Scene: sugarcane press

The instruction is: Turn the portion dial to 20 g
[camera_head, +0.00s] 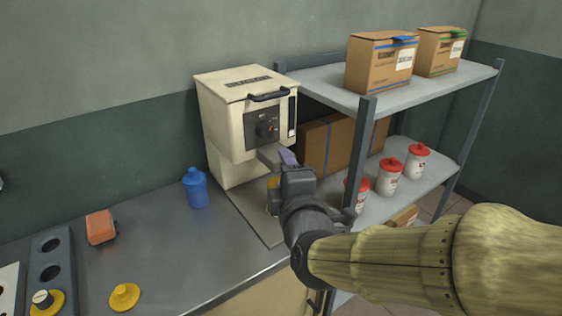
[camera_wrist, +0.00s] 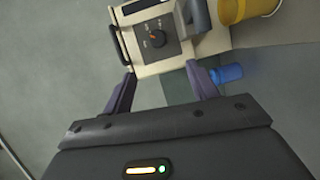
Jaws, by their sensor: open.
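The portion dial (camera_head: 264,129) is a dark knob with an orange mark on the black front panel (camera_head: 255,119) of a cream dispenser (camera_head: 226,108). In the wrist view the dial (camera_wrist: 156,39) shows near the top, beyond my fingertips; its printed marks are too small to read. My gripper (camera_head: 289,160) is in front of the dispenser, lower and to the right of the dial in the head view. In the wrist view my gripper (camera_wrist: 166,78) has its two purple fingers apart, with nothing between them. It is apart from the dial.
A spout (camera_head: 271,153) juts out under the panel, partly behind my gripper. A yellow container (camera_wrist: 237,10) is below it. A blue bottle (camera_head: 195,188) stands left on the steel counter (camera_head: 160,240). A shelf (camera_head: 400,92) with boxes and red-lidded tubs stands right.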

